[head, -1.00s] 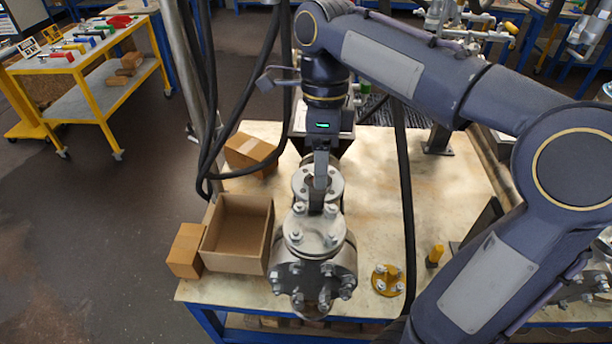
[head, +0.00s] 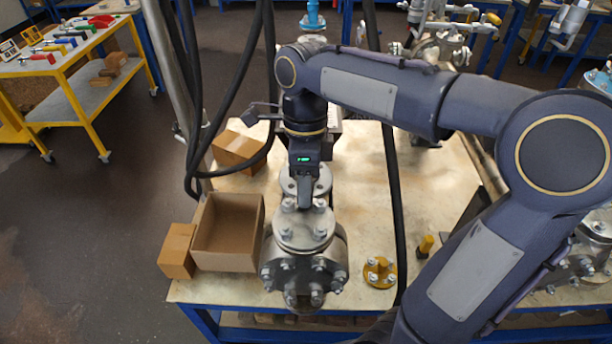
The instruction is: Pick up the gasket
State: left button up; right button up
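No gasket can be made out in the head view; the metal around my gripper may hide it. My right gripper (head: 305,198) points down at the far side of the flanged metal vessel (head: 302,228). It is in front of a round metal flange (head: 320,184) behind the vessel's bolted top. Its fingers show as one dark narrow shape, so I cannot tell whether they are open, shut or holding something. Contact with the flange cannot be told either. My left gripper is out of view.
An open cardboard box (head: 228,232) stands left of the vessel, with closed boxes (head: 178,250) (head: 238,150) near it. A yellow flange with bolts (head: 380,271) and a small yellow-topped item (head: 424,245) lie to the right. Black cables hang over the table (head: 365,210).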

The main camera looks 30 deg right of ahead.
jog(key=shift+c, duration=0.7)
